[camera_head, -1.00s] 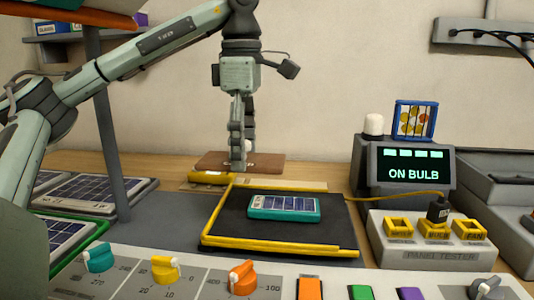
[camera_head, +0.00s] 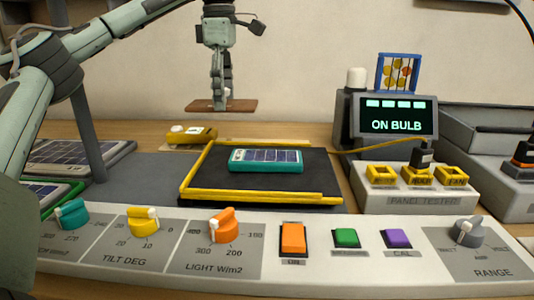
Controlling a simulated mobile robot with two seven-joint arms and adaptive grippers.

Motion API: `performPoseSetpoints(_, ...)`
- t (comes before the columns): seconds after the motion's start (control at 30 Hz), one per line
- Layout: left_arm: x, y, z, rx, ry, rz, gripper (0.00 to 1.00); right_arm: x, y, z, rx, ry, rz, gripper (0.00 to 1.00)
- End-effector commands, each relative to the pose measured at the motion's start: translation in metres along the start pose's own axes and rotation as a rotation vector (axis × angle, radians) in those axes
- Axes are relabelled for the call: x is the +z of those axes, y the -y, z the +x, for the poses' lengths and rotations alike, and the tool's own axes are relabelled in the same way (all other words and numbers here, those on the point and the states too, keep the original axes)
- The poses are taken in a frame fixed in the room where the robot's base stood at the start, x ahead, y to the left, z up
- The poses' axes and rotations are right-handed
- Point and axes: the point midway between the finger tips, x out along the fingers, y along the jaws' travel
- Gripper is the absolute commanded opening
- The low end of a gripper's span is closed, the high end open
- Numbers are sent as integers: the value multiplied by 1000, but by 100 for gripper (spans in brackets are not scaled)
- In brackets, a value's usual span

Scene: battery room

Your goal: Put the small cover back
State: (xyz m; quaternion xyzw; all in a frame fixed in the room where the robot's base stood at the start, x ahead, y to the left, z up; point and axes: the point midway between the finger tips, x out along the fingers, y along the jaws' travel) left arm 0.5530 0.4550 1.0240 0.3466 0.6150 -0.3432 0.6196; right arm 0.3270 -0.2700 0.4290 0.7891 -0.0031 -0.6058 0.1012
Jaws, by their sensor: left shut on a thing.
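A flat brown board (camera_head: 240,106), which looks like the small cover, is in the grip of my left gripper (camera_head: 219,104). The gripper points straight down and is shut on the board near its middle. The board is level and appears raised above the back of the table, against the wall. A yellow device (camera_head: 190,136) with a pale round part on top lies on the table below and to the left of the board. My right gripper is not in view.
A teal-framed solar panel (camera_head: 265,161) lies on a black mat (camera_head: 235,187) with yellow bars along its edges. A control console (camera_head: 180,258) with knobs and buttons spans the front. The panel tester (camera_head: 430,202) and an "ON BULB" display (camera_head: 398,125) stand at the right.

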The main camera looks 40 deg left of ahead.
Motion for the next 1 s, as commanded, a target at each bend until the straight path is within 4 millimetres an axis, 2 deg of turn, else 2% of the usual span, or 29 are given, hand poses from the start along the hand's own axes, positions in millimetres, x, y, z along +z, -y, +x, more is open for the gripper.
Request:
performPoseSetpoints(0.03, 1, -7, 8, -6, -1, -1, 36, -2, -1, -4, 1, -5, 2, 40)
performPoseSetpoints(0.13, 4, -17, 15, -10, -3, 1, 36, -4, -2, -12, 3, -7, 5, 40)
performPoseSetpoints(0.23, 16, -26, 24, -11, -5, 3, 36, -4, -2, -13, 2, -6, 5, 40)
performPoseSetpoints(0.5, 68, -56, 60, -10, -6, 2, 36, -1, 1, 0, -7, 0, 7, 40)
performPoseSetpoints(0.63, 88, -68, 74, -10, -4, 1, 36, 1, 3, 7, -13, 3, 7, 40)
performPoseSetpoints(0.87, 99, -76, 86, -8, -3, 1, 36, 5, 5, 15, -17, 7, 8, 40)
performPoseSetpoints(1.0, 99, -75, 104, -11, -4, 1, 36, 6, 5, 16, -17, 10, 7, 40)
